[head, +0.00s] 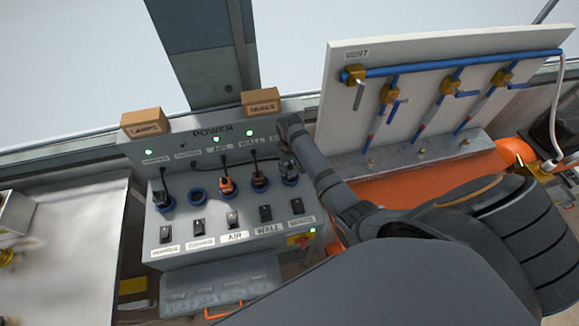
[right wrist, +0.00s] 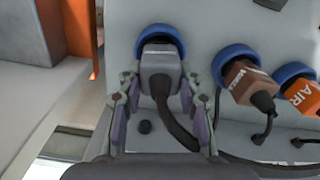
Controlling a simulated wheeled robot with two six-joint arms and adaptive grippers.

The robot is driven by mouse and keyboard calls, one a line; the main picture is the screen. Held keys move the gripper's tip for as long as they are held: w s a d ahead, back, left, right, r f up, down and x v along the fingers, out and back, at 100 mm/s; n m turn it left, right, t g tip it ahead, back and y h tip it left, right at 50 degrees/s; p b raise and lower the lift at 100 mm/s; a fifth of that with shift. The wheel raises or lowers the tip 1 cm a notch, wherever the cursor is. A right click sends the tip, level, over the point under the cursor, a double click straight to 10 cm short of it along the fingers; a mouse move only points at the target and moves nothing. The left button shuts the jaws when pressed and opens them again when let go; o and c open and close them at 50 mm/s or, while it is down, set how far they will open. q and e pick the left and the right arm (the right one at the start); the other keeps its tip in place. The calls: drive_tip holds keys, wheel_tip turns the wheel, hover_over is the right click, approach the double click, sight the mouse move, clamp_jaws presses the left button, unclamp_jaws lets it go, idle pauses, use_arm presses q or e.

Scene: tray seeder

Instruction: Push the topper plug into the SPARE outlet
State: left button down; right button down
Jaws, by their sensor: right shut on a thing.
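In the right wrist view a dark grey plug (right wrist: 161,66) with a black cord sits at a blue-ringed outlet (right wrist: 160,35), lined up with it. I cannot tell how deep it is in. My right gripper (right wrist: 159,84) is shut on this plug, one finger on each side. In the head view this is the rightmost outlet of the grey POWER box (head: 150,225), the plug (head: 290,172) partly showing below my arm. The label under that column is too small to read surely. The second outlet from the left (head: 195,197) is empty. My left gripper is out of view.
Beside the held plug are a brown WALL plug (right wrist: 244,80) and an orange AIR plug (right wrist: 303,97). A black plug (head: 163,202) is in the leftmost outlet. Several rocker switches line the front. A white pipe board (head: 430,80) stands right of the box.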

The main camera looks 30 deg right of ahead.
drive_tip(key=shift+f, duration=0.2)
drive_tip(key=c, duration=0.8)
unclamp_jaws()
wheel_tip(320, 180, up, 12)
drive_tip(key=shift+s, duration=0.15)
